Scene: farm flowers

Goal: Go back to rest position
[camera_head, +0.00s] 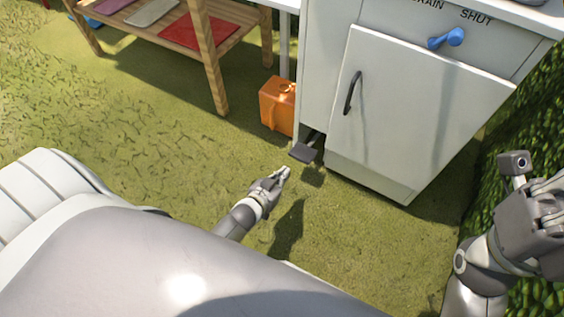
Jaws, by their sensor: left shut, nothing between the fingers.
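My left gripper (284,173) is low over the grass, in front of the white cabinet (340,172). Its fingers are shut with nothing between them. The fingertips are just below and left of a dark foot pedal (303,152) at the cabinet's base, apart from it as far as I can tell. My right arm is at the right edge beside a green hedge. The right gripper (545,215) is partly cut off by the frame, and its fingers cannot be made out.
The cabinet door (415,115) with its black handle stands ajar. A blue valve handle (446,38) is above it, by the word SHUT. An orange box (277,105) sits left of the cabinet. A wooden rack (208,50) stands behind. Grass at left is clear.

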